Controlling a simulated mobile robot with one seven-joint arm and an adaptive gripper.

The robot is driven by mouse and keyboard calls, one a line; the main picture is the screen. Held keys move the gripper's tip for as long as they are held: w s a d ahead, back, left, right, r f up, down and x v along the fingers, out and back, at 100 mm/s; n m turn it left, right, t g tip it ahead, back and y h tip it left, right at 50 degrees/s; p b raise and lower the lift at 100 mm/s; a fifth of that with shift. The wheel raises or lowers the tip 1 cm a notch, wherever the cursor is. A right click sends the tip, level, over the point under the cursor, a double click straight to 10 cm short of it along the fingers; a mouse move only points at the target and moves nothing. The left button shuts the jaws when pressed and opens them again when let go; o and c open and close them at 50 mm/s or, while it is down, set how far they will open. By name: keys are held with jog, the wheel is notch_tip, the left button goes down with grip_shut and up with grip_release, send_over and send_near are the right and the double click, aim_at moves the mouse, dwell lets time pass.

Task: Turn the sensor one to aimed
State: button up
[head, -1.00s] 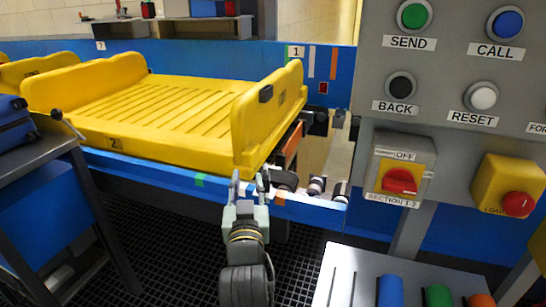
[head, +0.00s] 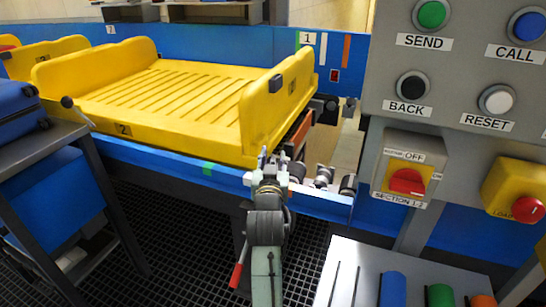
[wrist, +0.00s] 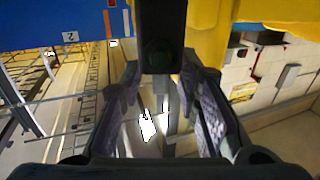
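My gripper (head: 270,160) is at the front blue rail, just below the right end of the yellow tray. In the wrist view my gripper's fingers (wrist: 160,90) stand apart with a gap between them. A dark upright block (wrist: 162,30) with a dim greenish round spot shows at the top, between the fingertips. I cannot tell whether it is sensor one or whether the fingers touch it. In the head view my arm hides that spot. Small dark fittings (head: 348,106) stand near the plate marked 1 (head: 307,38); their aim is unclear.
The yellow tray (head: 248,128) rests on the conveyor, close behind my gripper. The control panel (head: 455,75) with buttons and red knobs stands at right. A light table (head: 345,262) with coloured cylinders is below it. A dark side table (head: 55,140) with a blue case is at left.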

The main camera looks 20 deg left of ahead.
grip_shut()
dwell(0.4)
jog(key=shift+w+f+h, duration=0.1)
jog(key=shift+h, duration=0.2)
jog(key=m+h+b, duration=0.2)
jog(key=h, duration=0.1)
jog(key=shift+f+m+t+b, duration=0.1)
jog(key=shift+m+t+b, duration=0.2)
jog(key=shift+d+m+h+b, duration=0.15)
jog(key=shift+m+h+b, duration=0.3)
jog(key=shift+h, duration=0.55)
jog(key=shift+d, duration=0.1)
grip_release()
